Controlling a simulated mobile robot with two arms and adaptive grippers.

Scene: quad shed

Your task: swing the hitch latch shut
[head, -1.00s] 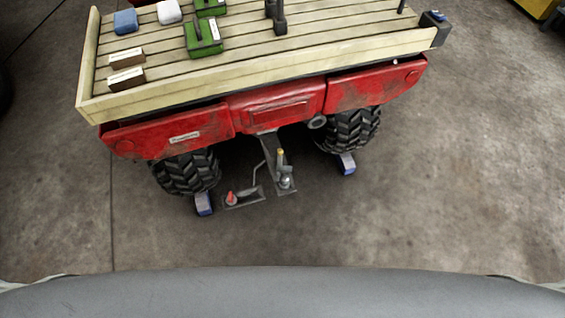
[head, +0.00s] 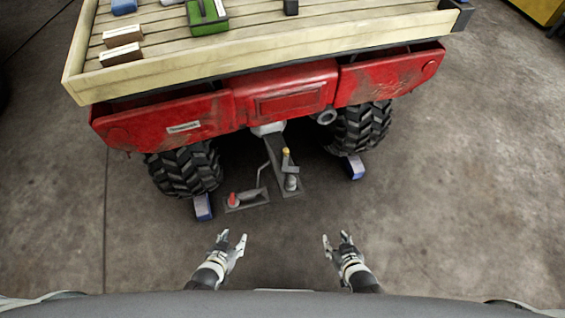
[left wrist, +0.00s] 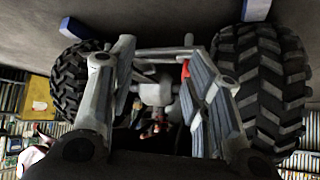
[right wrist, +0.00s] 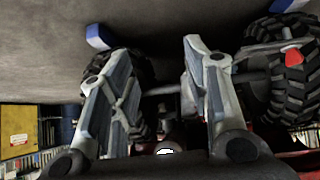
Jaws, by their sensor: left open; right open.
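The hitch (head: 283,170) extends back from under the red rear of the quad. A latch lever with a yellow tip (head: 286,155) stands up on it, beside a grey ball-like part (head: 291,183). I cannot tell the latch's exact angle. My left gripper (head: 234,242) is open and empty, below and left of the hitch. My right gripper (head: 336,242) is open and empty, below and right of it. Both are apart from the hitch. The open fingers also show in the left wrist view (left wrist: 160,75) and right wrist view (right wrist: 165,75).
A red-knobbed lever on a plate (head: 246,200) lies left of the hitch. Tyres (head: 185,172) with blue chocks (head: 203,207) flank it; another chock (head: 355,167) is at the right. The wooden cargo bed (head: 250,50) overhangs above. The concrete floor behind is clear.

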